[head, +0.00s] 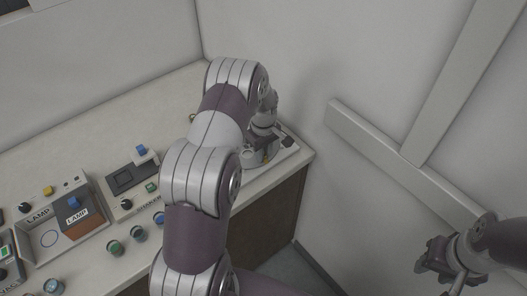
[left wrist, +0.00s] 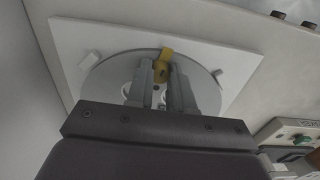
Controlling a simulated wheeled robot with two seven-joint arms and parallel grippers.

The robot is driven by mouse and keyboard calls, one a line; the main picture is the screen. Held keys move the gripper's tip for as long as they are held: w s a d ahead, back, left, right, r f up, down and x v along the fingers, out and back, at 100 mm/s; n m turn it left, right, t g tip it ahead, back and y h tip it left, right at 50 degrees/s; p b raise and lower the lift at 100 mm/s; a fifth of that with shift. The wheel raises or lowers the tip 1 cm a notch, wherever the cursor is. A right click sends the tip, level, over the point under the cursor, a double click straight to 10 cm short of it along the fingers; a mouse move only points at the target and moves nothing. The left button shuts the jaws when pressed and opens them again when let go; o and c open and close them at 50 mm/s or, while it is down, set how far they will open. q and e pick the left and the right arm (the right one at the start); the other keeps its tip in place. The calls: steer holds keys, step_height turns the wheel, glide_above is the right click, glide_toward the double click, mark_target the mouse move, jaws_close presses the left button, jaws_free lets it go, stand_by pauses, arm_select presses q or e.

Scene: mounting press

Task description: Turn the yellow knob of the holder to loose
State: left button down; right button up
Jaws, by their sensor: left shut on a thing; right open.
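The holder is a grey round disc (left wrist: 112,72) on a white square plate (left wrist: 72,38), seen close in the left wrist view. Its yellow knob (left wrist: 166,54) stands at the upper part of the disc. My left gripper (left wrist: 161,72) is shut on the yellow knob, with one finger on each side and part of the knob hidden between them. In the head view the white plate (head: 286,150) sits at the right end of the counter, mostly hidden behind my left arm. My right gripper (head: 440,262) is open and empty at the lower right, away from the counter.
On the counter (head: 150,90) left of my arm are a lamp box (head: 62,228), a shaker box (head: 130,182) and several small round jars (head: 138,234). A wall with a grey rail (head: 385,155) stands right of the counter. The counter's back strip is clear.

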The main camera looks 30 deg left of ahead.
arm_select(q)
steer(key=n, duration=1.5)
steer(key=shift+b, duration=0.3)
steer(key=n, duration=0.5)
steer(key=shift+n, duration=0.3)
steer(key=c, duration=1)
jaws_free()
steer(key=shift+r, duration=0.1)
